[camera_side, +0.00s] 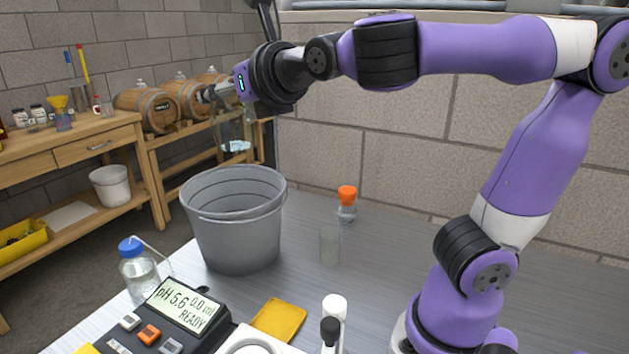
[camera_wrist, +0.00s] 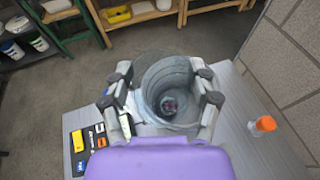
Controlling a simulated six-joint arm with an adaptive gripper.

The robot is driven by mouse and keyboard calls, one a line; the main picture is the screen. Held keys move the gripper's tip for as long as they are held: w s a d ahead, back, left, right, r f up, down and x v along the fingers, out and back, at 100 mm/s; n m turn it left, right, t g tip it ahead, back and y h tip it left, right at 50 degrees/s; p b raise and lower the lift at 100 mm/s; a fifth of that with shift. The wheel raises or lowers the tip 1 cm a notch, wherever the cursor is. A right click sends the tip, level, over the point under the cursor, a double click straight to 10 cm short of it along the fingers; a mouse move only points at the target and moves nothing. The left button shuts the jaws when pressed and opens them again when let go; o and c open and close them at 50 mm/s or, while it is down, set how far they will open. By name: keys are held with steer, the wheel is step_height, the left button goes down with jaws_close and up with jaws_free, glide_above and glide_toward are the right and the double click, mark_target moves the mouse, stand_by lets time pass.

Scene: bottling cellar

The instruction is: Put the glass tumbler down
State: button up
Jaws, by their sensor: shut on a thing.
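My gripper (camera_side: 217,96) is shut on a clear glass tumbler (camera_side: 232,128) and holds it in the air, above and beyond the grey bucket (camera_side: 238,232) in the side view. Something pale bluish shows at the tumbler's lower end. In the wrist view, my gripper's fingers (camera_wrist: 166,88) stand on both sides of the see-through tumbler, whose outline is hard to make out against the bucket (camera_wrist: 190,80) behind it. The tumbler is apart from the grey table (camera_side: 390,275).
A small clear glass (camera_side: 330,246) and an orange-capped bottle (camera_side: 347,205) stand right of the bucket. The table's middle right is bare. Barrels (camera_side: 150,108) stand behind.

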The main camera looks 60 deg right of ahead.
steer(key=d+f+m+g+h, duration=0.1)
steer(key=d+m+g+h, duration=0.6)
steer(key=d, duration=1.7)
steer(key=shift+m+t+h, duration=0.4)
steer(key=shift+m+h, duration=0.1)
steer(key=shift+w+a+f, duration=0.15)
steer(key=shift+f, duration=4.2)
steer(key=shift+w+a+f, duration=0.1)
steer(key=shift+f, duration=4.25)
steer(key=shift+w+a+f, duration=0.15)
steer(key=shift+f, duration=4.2)
steer(key=shift+f, duration=0.1)
steer(key=o, duration=1.3)
